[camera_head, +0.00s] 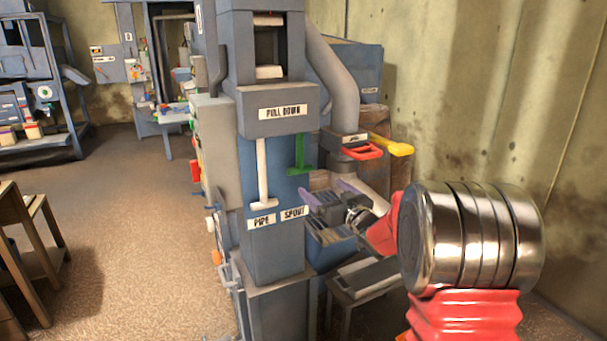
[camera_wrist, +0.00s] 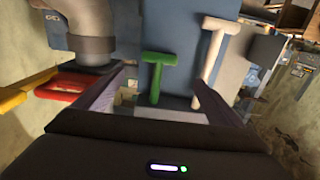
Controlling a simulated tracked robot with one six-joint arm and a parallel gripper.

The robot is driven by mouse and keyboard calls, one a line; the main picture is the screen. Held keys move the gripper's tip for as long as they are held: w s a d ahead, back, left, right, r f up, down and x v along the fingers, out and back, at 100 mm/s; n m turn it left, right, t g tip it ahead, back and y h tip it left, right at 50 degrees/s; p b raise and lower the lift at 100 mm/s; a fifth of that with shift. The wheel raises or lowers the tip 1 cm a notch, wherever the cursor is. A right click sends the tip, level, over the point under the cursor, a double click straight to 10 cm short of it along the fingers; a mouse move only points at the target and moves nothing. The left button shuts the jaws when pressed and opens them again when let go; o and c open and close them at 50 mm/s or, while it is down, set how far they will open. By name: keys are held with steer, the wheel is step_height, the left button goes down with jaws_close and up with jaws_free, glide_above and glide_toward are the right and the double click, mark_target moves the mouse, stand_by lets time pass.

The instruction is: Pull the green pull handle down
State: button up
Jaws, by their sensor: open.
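The green pull handle (camera_head: 301,158) is an upside-down T on the blue front of the elevator column, below the "PULL DOWN" sign. In the wrist view the same green handle (camera_wrist: 156,72) shows as an upright T between my two fingers, beyond their tips. My gripper (camera_head: 328,190) is open and empty, just below and to the right of the green handle in the head view. Its purple-grey fingers (camera_wrist: 163,84) are spread apart in the wrist view. I see no contact with the handle; the exact gap cannot be told.
A longer white T handle (camera_head: 262,165) hangs left of the green one, above the "PIPE" and "SPOUT" labels (camera_head: 276,217). Red (camera_head: 362,152) and yellow (camera_head: 392,145) handles stick out at the right by a grey pipe (camera_head: 335,75). The floor at the left is mostly clear.

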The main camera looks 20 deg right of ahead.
mark_target(302, 171)
steer(key=shift+w, duration=0.15)
steer(key=shift+w+a, duration=0.45)
steer(key=shift+w, duration=1.75)
steer(key=shift+w+a, duration=0.4)
steer(key=shift+w, duration=1.85)
steer(key=shift+w+a, duration=0.45)
steer(key=shift+w, duration=1.75)
steer(key=c, duration=1.5)
step_height(302, 171, down, 11)
steer(key=o, duration=1.5)
steer(key=shift+r, duration=0.2)
